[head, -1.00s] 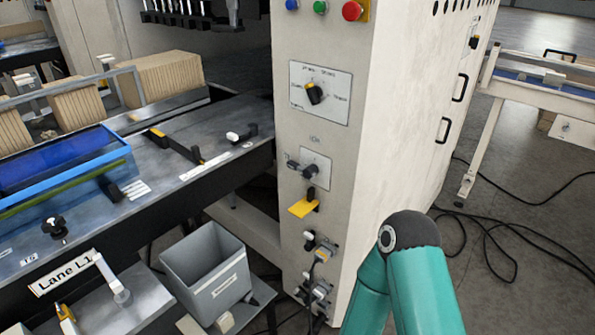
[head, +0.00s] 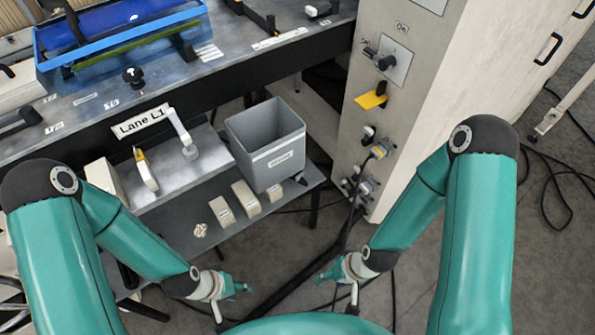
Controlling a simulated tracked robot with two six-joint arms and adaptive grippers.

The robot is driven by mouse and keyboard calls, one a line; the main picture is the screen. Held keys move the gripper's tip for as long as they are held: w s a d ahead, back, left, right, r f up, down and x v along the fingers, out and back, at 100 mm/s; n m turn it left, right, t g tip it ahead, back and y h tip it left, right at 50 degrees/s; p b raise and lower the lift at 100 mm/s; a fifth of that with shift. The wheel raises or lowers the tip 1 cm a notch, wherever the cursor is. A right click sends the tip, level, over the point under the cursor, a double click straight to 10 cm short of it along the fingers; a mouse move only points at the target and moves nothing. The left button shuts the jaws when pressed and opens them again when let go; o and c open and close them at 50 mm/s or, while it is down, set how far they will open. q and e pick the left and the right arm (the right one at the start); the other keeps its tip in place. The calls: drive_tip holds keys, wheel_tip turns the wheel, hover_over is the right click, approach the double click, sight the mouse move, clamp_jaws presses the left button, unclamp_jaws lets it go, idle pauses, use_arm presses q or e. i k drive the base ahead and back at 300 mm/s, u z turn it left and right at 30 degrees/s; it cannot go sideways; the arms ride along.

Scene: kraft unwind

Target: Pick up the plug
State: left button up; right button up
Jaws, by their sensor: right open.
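I cannot tell which is the task's plug. My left gripper (head: 230,298) is low in the middle of the head view, fingers apart, with nothing seen between them. My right gripper (head: 341,284) is open and empty to its right, below the connectors and apart from them.
A grey bin (head: 254,133) stands on a low shelf (head: 184,242) with several small blocks. The Lane L1 bench (head: 236,70) runs along the back left. A yellow tab (head: 370,100) juts from the cabinet (head: 425,120). Dark cables cross the floor.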

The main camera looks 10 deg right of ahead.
sight(299, 176)
drive_tip(key=u, duration=0.9)
drive_tip(key=i, duration=0.15)
drive_tip(key=z, duration=3.75)
drive_tip(key=i, duration=0.35)
drive_tip(key=u, duration=3.55)
drive_tip(key=i, duration=0.4)
drive_tip(key=u, duration=0.1)
